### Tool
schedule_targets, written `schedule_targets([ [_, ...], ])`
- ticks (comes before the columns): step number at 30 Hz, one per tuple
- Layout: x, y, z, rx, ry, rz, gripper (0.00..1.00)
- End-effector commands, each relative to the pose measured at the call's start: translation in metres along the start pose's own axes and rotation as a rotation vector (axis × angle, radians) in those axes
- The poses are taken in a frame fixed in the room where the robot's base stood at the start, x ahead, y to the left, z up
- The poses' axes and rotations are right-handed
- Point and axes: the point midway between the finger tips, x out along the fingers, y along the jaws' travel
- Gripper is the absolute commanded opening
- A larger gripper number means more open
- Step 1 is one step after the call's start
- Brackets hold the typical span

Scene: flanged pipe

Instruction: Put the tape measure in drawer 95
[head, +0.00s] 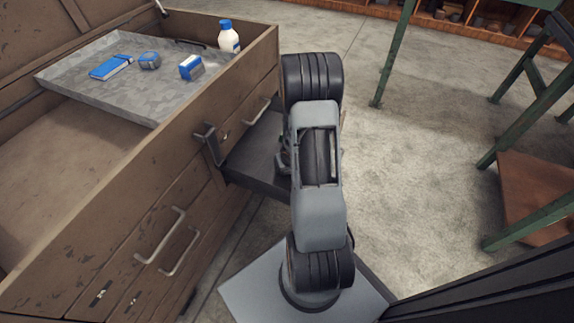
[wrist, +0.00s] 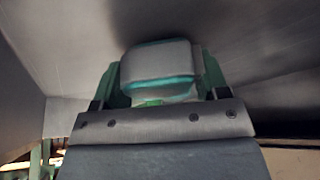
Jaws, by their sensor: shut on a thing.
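My gripper (wrist: 160,78) has its green fingers on either side of a rounded grey block with teal edging, which looks like the tape measure (wrist: 160,62), and is shut on it. Grey metal walls surround the gripper in the wrist view. In the head view an open dark drawer (head: 255,160) sticks out of the brown chest's right side. My arm stands over its outer end and hides my gripper and the held thing. I cannot read a number on the drawer or tell whether the held thing touches its floor.
A grey tray (head: 95,100) on the chest (head: 160,170) holds a blue notebook (head: 111,67), a small grey-and-blue item (head: 149,60) and a blue-and-white box (head: 191,67). A white bottle (head: 229,40) stands near the tray's corner. Green-legged furniture (head: 540,110) is at right; floor between is clear.

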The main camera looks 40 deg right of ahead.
Motion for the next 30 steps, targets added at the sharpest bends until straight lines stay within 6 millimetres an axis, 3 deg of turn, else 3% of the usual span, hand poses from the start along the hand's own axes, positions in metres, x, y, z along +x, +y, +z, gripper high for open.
schedule_targets([
  [10, 0.007, 0.000, 0.003, 0.001, 0.001, 0.000, 0.32],
  [11, 0.007, 0.000, 0.003, 0.001, 0.000, 0.000, 0.70],
  [18, 0.008, 0.000, 0.004, 0.000, -0.003, 0.000, 0.93],
  [26, 0.007, -0.001, 0.005, -0.001, -0.006, -0.001, 0.93],
  [30, -0.003, -0.001, 0.001, -0.002, -0.005, -0.001, 0.93],
])
